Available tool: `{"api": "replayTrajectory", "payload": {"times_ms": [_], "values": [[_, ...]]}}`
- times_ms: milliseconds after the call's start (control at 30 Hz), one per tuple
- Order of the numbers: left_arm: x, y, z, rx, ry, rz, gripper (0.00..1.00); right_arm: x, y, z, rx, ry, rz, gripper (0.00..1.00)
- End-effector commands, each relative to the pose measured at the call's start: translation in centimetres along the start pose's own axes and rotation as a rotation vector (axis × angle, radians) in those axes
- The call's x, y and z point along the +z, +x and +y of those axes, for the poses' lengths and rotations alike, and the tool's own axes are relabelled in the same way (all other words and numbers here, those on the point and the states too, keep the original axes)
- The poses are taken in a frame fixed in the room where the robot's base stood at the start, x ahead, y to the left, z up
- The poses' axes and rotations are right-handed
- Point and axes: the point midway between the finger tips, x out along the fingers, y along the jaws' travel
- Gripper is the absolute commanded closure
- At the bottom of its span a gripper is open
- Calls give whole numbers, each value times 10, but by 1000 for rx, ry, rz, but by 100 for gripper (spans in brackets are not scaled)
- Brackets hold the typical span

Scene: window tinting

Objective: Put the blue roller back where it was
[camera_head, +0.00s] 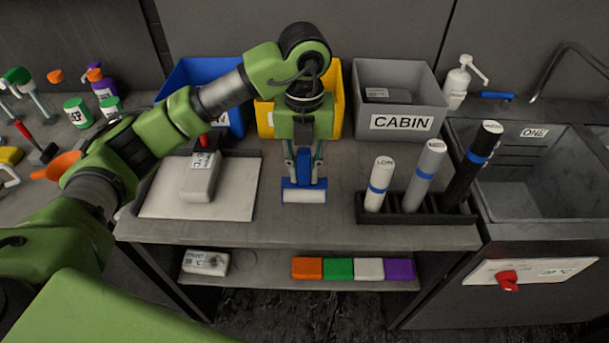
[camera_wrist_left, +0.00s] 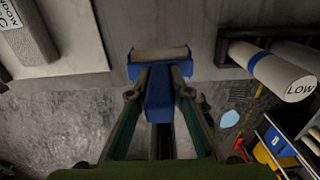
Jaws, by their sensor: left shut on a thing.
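The blue roller (camera_head: 304,193) has a blue handle and frame and a pale roll. It is at the middle of the workbench (camera_head: 330,222), between the white board and the black rack. My left gripper (camera_head: 304,165) comes down from above and is shut on its blue handle. The left wrist view shows the roller (camera_wrist_left: 160,72) between the two fingers (camera_wrist_left: 160,85), its roll pointing away. I cannot tell whether the roll touches the bench top. My right gripper does not show.
A black rack (camera_head: 392,212) with three film rolls stands to the right. A white board (camera_head: 155,200) with a grey block is to the left. Blue, yellow and grey CABIN bins (camera_head: 425,97) line the back. A sink (camera_head: 540,185) is at far right.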

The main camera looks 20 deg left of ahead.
Motion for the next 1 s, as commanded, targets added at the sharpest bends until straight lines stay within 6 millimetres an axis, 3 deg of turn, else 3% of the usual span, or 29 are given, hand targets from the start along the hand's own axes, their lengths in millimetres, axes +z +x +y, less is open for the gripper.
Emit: {"api": "replayTrajectory", "payload": {"times_ms": [200, 400, 800, 833, 867, 1000], "values": [[13, 14, 0, 1, -2, 1, 98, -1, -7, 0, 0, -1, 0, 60], [12, 40, 0, 0, 0, 1, 98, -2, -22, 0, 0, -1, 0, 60], [12, 49, 0, -1, 0, -1, 98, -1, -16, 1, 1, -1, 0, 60], [12, 48, 0, 0, 0, -1, 76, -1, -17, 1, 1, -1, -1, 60], [12, 48, 0, 0, 0, -1, 68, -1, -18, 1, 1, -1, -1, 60], [12, 47, 0, 0, 0, -1, 64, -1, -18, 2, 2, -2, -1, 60]]}}
